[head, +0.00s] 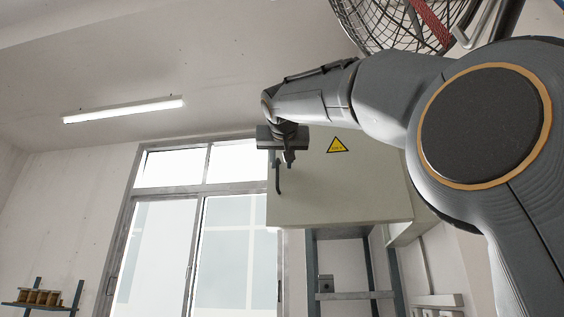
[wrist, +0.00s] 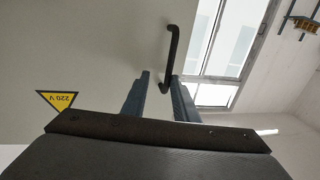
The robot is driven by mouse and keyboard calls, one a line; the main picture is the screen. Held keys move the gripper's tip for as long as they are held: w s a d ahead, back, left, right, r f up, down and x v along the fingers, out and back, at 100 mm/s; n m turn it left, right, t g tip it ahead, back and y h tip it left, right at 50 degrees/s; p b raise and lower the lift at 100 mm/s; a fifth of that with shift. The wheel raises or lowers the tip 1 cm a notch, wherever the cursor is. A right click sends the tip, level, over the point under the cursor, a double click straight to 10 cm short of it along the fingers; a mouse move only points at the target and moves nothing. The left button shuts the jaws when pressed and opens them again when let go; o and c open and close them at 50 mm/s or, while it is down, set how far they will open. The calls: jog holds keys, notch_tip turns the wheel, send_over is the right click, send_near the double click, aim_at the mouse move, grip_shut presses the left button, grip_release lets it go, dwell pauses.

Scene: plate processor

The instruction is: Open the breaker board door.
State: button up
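The breaker board door (head: 350,195) is a pale beige panel with a yellow warning triangle (head: 337,145), high in the middle of the head view. Its dark bar handle (head: 278,178) stands upright near the door's left edge. The handle (wrist: 175,50) also shows in the wrist view, where the warning sign (wrist: 57,100) appears upside down. My gripper (head: 288,160) is at the handle's upper end in the head view. In the wrist view my gripper (wrist: 160,76) has its two fingers apart, with the handle's near end between them. Contact is not visible. I cannot tell whether the door is fully shut.
A window (head: 190,225) is left of the door. A metal rack (head: 355,296) stands below it. A caged fan (head: 400,20) hangs at the upper right. A small shelf with items (head: 38,298) is at the lower left. A pale box part (head: 412,230) shows behind the door's lower right corner.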

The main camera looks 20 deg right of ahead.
jog(key=shift+a, duration=0.2)
jog(key=shift+s+a, duration=0.2)
jog(key=shift+s, duration=0.2)
jog(key=b+v, duration=0.2)
jog(key=v, duration=0.5)
jog(key=shift+w+d, duration=0.1)
jog(key=shift+d, duration=0.05)
